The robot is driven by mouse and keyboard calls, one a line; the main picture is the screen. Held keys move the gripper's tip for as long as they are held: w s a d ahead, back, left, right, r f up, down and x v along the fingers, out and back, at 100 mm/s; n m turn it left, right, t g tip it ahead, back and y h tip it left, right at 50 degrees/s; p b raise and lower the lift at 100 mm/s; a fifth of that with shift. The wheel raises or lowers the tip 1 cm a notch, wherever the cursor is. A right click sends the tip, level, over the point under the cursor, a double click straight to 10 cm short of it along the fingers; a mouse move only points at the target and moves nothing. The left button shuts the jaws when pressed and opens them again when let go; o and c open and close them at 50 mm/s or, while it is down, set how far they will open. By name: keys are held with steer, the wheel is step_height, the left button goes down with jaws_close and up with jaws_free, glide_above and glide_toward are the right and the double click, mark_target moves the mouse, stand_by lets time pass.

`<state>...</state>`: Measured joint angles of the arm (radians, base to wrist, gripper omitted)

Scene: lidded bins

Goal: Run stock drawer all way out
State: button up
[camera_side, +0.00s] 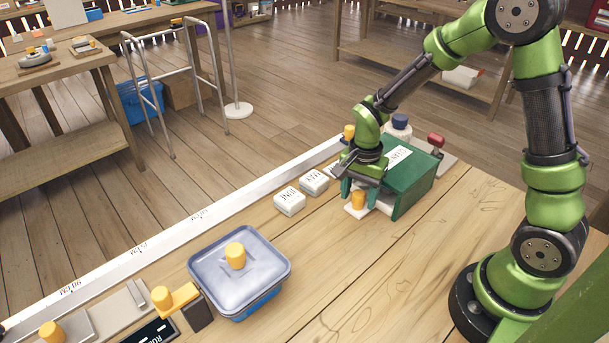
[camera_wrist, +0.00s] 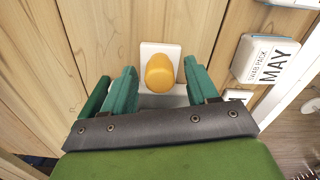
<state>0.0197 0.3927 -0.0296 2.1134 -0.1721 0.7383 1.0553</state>
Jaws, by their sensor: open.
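The stock drawer has a white front (camera_wrist: 150,52) with a yellow knob (camera_side: 358,199). It belongs to a green cabinet (camera_side: 413,182) with a white label on top, on the wooden bench. The knob also shows in the wrist view (camera_wrist: 160,73). My gripper (camera_side: 360,188) is over the drawer front, pointing down. In the wrist view my gripper (camera_wrist: 160,78) is open, with one green finger on each side of the knob and visible gaps. My gripper hides part of the drawer, so I cannot tell how far it is out.
A blue bin (camera_side: 258,307) with a clear, yellow-knobbed lid stands at front left. A red-handled lever (camera_side: 436,141) and a blue-capped bottle (camera_side: 399,123) are behind. Bench in front is clear.

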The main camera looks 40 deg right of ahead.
steer(key=shift+f, duration=0.45)
steer(key=shift+c, duration=0.3)
steer(key=c, duration=1)
steer(key=a, duration=1.6)
steer(key=shift+a+r, duration=0.1)
steer(key=shift+a, duration=0.1)
steer(key=o, duration=1.1)
steer(key=shift+c, duration=0.2)
